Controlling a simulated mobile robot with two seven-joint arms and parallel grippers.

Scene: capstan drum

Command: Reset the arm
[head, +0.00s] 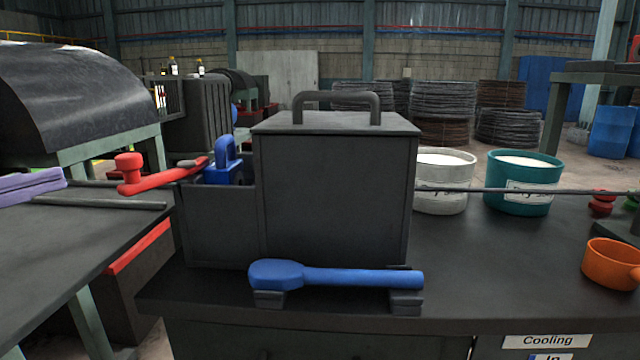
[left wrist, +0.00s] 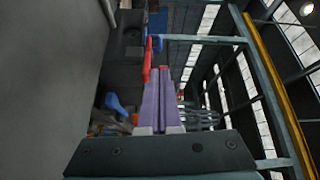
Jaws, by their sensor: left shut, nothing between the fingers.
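A red arm (head: 165,179) with an upright round knob at its left end extends leftward from the left side of a black box (head: 335,190). A blue looped part (head: 226,163) sits next to its right end. My left gripper (head: 62,179) comes in from the left edge with purple fingers, to the left of the red knob with a gap in the picture. In the left wrist view its fingers (left wrist: 163,75) lie together, shut and empty. A red part (left wrist: 147,62) shows just beyond the tips there. My right gripper is in neither view.
A blue paddle-shaped tool (head: 335,277) lies on two rests before the box. A thin rod (head: 530,190) runs right from the box, past a white tub (head: 440,194) and a teal tub (head: 522,185). An orange cup (head: 612,262) stands at right. The bench front is clear between.

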